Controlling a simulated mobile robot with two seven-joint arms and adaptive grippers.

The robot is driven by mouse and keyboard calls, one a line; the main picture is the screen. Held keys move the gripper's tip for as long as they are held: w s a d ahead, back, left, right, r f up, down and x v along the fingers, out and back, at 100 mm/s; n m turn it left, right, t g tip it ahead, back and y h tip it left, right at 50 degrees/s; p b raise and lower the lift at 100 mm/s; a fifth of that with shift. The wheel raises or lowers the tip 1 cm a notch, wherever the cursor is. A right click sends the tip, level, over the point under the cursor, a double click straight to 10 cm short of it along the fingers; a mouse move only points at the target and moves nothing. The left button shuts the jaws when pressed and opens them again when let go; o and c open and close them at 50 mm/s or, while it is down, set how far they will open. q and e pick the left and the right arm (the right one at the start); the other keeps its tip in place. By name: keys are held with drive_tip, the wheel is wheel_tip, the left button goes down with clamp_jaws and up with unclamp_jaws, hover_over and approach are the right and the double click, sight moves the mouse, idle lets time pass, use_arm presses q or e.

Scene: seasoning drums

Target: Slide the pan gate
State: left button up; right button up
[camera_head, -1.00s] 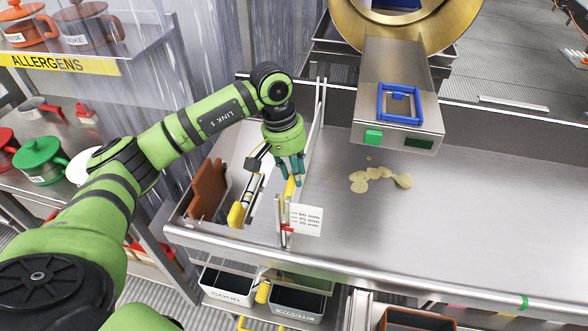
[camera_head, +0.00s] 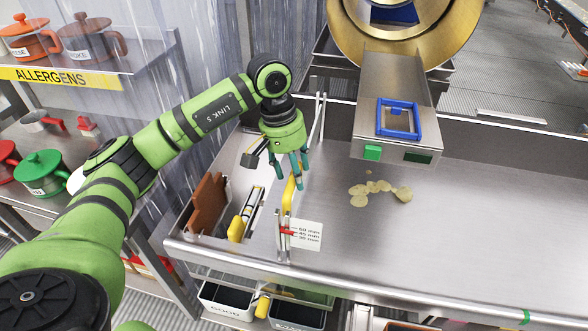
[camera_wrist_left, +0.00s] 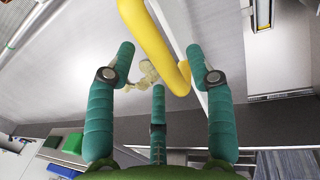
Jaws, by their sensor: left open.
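The pan gate (camera_head: 281,245) stands upright near the left end of the steel pan (camera_head: 440,225). Its bent yellow handle (camera_head: 290,193) rises at its top. A red pointer (camera_head: 287,231) on it sits near the upper marks of the white millimetre scale (camera_head: 307,236). My left gripper (camera_head: 291,170) points down over the handle with its teal fingers open. In the left wrist view, the yellow handle (camera_wrist_left: 155,45) passes between the spread fingertips (camera_wrist_left: 160,65); I cannot tell whether any finger touches it. My right gripper is not in view.
Several pale chips (camera_head: 375,190) lie on the pan right of the gate. A steel box with a blue frame (camera_head: 399,118) and green button stands behind. A brown flap (camera_head: 207,205) is at the left. Bins (camera_head: 230,300) hang below. The pan's right side is clear.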

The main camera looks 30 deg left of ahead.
use_arm(q)
wheel_tip(320, 180, up, 12)
drive_tip(key=a, duration=0.2)
drive_tip(key=shift+s+f, duration=0.25)
drive_tip(key=shift+a, duration=0.1)
